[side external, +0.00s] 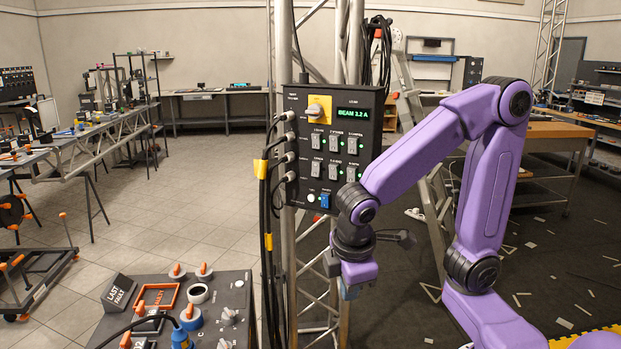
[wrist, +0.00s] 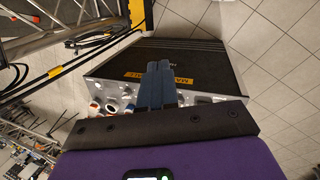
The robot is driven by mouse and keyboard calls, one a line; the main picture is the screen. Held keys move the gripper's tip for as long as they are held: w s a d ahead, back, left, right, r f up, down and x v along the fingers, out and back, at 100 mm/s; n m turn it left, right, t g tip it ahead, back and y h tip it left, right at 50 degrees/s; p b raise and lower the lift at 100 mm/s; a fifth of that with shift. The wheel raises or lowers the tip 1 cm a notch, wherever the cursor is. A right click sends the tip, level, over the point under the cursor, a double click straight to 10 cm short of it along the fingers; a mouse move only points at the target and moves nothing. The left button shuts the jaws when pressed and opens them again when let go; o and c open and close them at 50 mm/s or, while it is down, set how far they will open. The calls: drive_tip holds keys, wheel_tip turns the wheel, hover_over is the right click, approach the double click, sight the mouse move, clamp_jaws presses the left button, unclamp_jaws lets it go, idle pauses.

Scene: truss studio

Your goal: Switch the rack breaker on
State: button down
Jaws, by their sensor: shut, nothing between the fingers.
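A dark breaker panel (side external: 333,145) is fixed upright to the truss in the side external view. It has a yellow plate with a rotary handle (side external: 315,112), a lit green display (side external: 353,114) reading "BEAM 3.2 A", and two rows of grey rocker breakers (side external: 334,157). Their labels are too small to read surely, so I cannot tell which is the rack breaker or its position. My gripper (side external: 349,291) hangs below the panel's lower right, apart from it. In the wrist view its blue fingers (wrist: 159,84) are together and empty.
A sloped console (side external: 245,290) with several knobs and connectors stands at the lower left. Cables (side external: 262,210) hang along the panel's left side. A ladder (side external: 421,130) leans behind. The wrist view shows a black box (wrist: 205,62) beyond the fingers.

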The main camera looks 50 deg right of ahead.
sight(315, 175)
drive_tip(key=w+d+r+m+h, duration=0.1)
drive_tip(key=w+d+m+h, duration=0.2)
drive_tip(key=w+d, duration=0.3)
drive_tip(key=w+d+r+m+h, duration=0.2)
drive_tip(key=w+d+h, duration=0.4)
drive_tip(key=w, duration=0.9)
drive_tip(key=w+d+r+m+t+h, duration=0.1)
drive_tip(key=w+d+r+m+h, duration=0.1)
drive_tip(key=w+d, duration=0.5)
drive_tip(key=w+m+h, duration=0.1)
drive_tip(key=w+h, duration=0.1)
drive_tip(key=w, duration=0.1)
drive_tip(key=shift+w+r+m+h, duration=0.15)
drive_tip(key=shift+w+m+h, duration=0.15)
drive_tip(key=shift+w+h, duration=0.1)
drive_tip(key=shift+d, duration=0.1)
drive_tip(key=x, duration=1.3)
drive_tip(key=shift+d, duration=0.4)
